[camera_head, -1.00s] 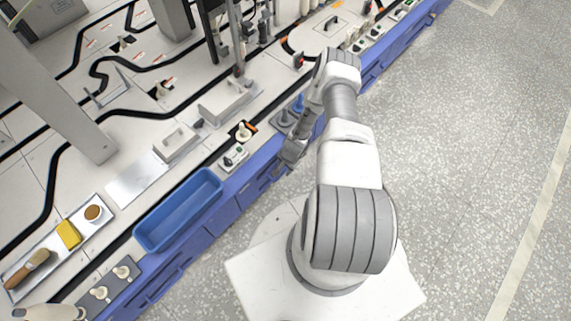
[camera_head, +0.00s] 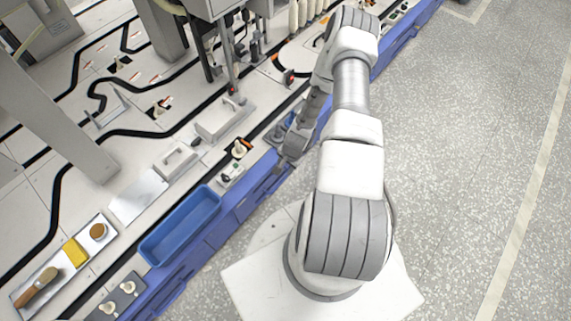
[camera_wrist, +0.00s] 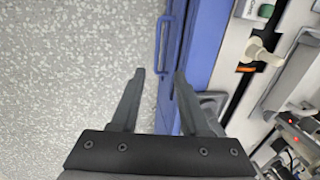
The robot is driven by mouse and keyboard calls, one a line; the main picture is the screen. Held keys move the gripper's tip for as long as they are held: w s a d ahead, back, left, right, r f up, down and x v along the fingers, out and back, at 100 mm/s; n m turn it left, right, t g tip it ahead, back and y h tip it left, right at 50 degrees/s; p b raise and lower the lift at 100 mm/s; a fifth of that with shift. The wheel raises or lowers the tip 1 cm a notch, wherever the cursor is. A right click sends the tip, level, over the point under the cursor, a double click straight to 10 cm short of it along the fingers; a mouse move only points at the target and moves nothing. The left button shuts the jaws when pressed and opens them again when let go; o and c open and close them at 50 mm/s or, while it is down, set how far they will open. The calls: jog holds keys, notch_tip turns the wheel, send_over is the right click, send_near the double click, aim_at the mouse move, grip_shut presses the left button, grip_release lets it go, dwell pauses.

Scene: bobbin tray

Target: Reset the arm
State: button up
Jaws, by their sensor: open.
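My gripper (camera_wrist: 158,78) is open and empty in the wrist view, its two fingers apart. Between and beyond them are the grey speckled floor and the blue front of the bench (camera_wrist: 198,50). In the head view my gripper (camera_head: 284,166) is small and dark, at the bench's front edge near the white bobbin on its base (camera_head: 239,149). My arm is raised and bent, reaching from the white base up and then back down to the bench edge.
An empty blue tray (camera_head: 180,226) lies on the bench edge. Left of it a white tray (camera_head: 50,262) holds a brush, a yellow block and a round brown item. A grey plate (camera_head: 121,296) with white bobbins lies at lower left. The floor (camera_head: 470,150) at right is clear.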

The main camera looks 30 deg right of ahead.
jog(key=shift+r, duration=0.1)
dwell(0.5)
jog(key=w+a+r+n+t, duration=0.1)
jog(key=w+r+n, duration=0.3)
jog(key=r, duration=0.9)
jog(key=w+r+n, duration=0.2)
jog(key=w+r, duration=0.3)
jog(key=r, duration=0.7)
jog(key=s+a+r+n+t, duration=0.15)
jog(key=s+a+r, duration=0.25)
jog(key=r, duration=0.9)
jog(key=s+a+r+n, duration=0.3)
jog(key=s+a+r, duration=0.1)
jog(key=r, duration=0.8)
jog(key=s+a+r+n+t, duration=0.1)
jog(key=s+a+r+n, duration=0.1)
jog(key=s+r, duration=0.4)
jog(key=s+a+r+n, duration=0.2)
jog(key=s+r, duration=0.1)
jog(key=s, duration=0.5)
notch_tip(320, 180, up, 19)
jog(key=p, duration=1.8)
jog(key=shift+s+a+f+h+p, duration=0.15)
jog(key=shift+s+h+p, duration=0.15)
jog(key=shift+h, duration=0.1)
jog(key=shift+m, duration=0.25)
